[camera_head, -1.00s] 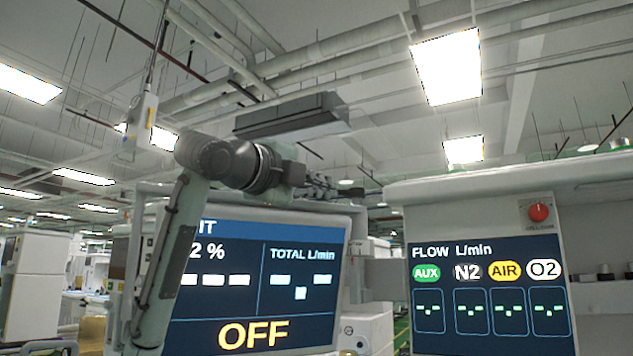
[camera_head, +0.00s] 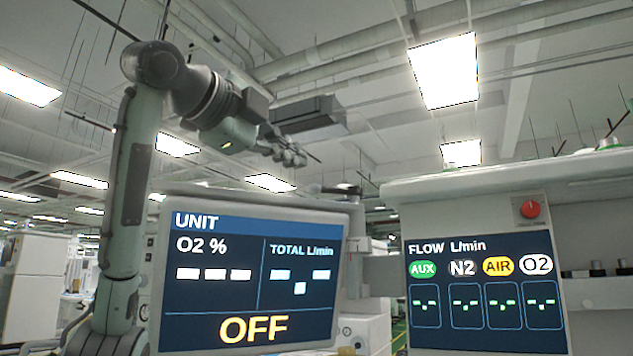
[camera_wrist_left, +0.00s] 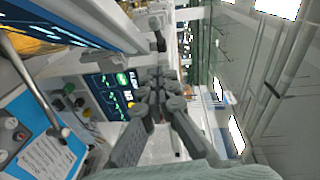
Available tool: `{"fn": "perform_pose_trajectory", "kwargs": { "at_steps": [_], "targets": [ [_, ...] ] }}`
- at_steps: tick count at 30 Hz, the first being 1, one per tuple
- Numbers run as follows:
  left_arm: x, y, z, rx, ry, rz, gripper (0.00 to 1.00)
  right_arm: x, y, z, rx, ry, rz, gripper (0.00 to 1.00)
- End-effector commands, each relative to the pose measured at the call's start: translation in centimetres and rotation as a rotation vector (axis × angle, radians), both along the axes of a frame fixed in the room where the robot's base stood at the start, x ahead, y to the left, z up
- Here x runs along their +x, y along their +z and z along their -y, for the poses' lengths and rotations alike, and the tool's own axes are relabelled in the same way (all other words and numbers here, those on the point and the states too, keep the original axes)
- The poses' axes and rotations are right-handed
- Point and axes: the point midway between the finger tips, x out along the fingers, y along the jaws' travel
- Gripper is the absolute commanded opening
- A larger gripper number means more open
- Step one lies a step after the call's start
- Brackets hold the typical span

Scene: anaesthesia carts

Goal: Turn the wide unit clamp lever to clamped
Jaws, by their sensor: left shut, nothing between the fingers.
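A screen headed UNIT (camera_head: 250,270) reads OFF in yellow and stands at the left in the head view. A wider unit with a FLOW L/min panel (camera_head: 487,300) stands to its right. I cannot clearly pick out the clamp lever in either view. A small dark piece (camera_head: 343,188) sits at the top right of the screen, but I cannot tell whether it is the lever. My left gripper (camera_head: 297,157) is shut and empty, in the air above the screen's top edge. Its fingers also show in the wrist view (camera_wrist_left: 155,92). My right gripper is out of view.
A red knob (camera_head: 530,209) is on the right unit's upper front. A dark box (camera_head: 305,117) hangs beyond my left gripper. In the wrist view, a blue surface with a white paper (camera_wrist_left: 45,160) lies at the lower left. The air above the screen is largely free.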

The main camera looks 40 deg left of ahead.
Motion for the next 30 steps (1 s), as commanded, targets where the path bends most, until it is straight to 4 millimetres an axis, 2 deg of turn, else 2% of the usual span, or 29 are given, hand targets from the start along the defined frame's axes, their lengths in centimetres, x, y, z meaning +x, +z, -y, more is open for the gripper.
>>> {"fn": "perform_pose_trajectory", "kwargs": {
  "at_steps": [1, 3, 8, 12, 15, 22, 24, 30],
  "targets": [
    [-0.5, 0.8, 0.9, -0.026, 0.013, -0.011, 0.0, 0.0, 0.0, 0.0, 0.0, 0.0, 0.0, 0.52],
    [-0.7, 1.2, 1.5, -0.054, 0.034, -0.029, 0.0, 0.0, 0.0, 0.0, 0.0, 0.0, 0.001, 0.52],
    [0.1, 1.3, 1.6, -0.075, 0.051, -0.044, 0.0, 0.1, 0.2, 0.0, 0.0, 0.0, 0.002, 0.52],
    [2.3, 0.9, 1.5, -0.075, 0.051, -0.045, 0.0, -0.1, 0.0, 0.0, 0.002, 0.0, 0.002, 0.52],
    [4.5, 0.6, 1.3, -0.074, 0.051, -0.047, 0.0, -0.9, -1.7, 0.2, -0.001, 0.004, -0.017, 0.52],
    [9.3, 0.0, 1.0, -0.073, 0.049, -0.044, 0.0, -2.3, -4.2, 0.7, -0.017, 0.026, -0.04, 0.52],
    [10.0, -0.3, -0.1, -0.075, 0.052, -0.043, 0.0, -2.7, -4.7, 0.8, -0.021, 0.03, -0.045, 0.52],
    [11.3, -0.7, -1.6, -0.074, 0.05, -0.041, 0.0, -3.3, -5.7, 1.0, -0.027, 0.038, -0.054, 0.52]
  ]
}}
